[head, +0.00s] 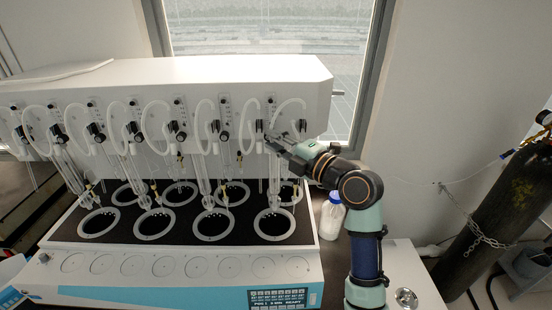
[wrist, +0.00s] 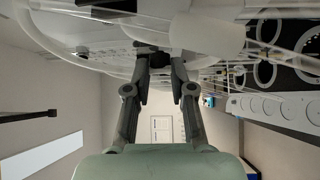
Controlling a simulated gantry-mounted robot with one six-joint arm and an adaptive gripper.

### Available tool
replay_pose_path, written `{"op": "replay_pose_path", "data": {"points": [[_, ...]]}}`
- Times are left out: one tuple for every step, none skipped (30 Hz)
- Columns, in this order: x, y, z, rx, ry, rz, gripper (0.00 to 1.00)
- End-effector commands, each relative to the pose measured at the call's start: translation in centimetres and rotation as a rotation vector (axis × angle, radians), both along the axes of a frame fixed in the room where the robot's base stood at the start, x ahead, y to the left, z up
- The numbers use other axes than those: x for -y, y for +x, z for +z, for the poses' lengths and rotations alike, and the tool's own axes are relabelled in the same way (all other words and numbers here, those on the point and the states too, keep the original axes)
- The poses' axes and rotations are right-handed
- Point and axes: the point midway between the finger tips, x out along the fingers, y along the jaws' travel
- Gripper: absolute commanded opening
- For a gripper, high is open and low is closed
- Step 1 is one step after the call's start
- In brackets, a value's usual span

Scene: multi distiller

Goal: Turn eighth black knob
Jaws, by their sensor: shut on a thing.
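The white distiller (head: 215,80) has a row of black knobs along its front panel. The rightmost knob (head: 301,126) shows just above and right of my gripper. The knob to its left (head: 260,127) is close to my fingertips. My gripper (head: 273,143) reaches in from the right at the right end of the row. In the wrist view my two fingers (wrist: 161,62) are partly closed, with a small dark part between the tips. I take it to be a black knob, but the view does not settle which. The white panel and clear tubing surround the tips.
Glass tubes and clear looping hoses hang close around my gripper. Round heater openings (head: 274,224) lie below. A bottle with a blue cap (head: 332,215) stands beside my arm.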

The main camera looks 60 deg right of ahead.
Motion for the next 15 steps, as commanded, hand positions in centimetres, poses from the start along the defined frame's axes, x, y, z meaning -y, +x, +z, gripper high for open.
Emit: {"op": "replay_pose_path", "data": {"points": [[-0.03,0.03,-0.73,0.018,0.009,0.001,0.00],[-0.02,0.02,-0.70,0.029,0.013,0.000,0.00],[-0.01,0.03,-0.63,0.043,0.021,0.000,0.00],[-0.02,0.04,-0.58,0.052,0.026,0.000,0.00],[-0.03,0.04,-0.54,0.060,0.029,0.001,0.00],[-0.03,0.05,-0.49,0.069,0.034,0.001,0.00],[-0.03,0.04,-0.45,0.074,0.037,0.001,0.00],[-0.03,0.04,-0.40,0.079,0.039,0.001,0.00],[-0.02,0.05,-0.34,0.085,0.043,0.000,0.00],[-0.01,0.04,-0.31,0.089,0.044,0.000,0.00],[-0.01,0.04,-0.27,0.091,0.045,0.000,0.00],[-0.01,0.05,-0.23,0.093,0.046,0.000,0.00],[-0.01,0.04,-0.20,0.094,0.047,0.000,0.00],[-0.01,0.04,-0.18,0.096,0.048,0.000,0.00],[-0.01,0.04,-0.15,0.096,0.048,0.000,0.00]]}}
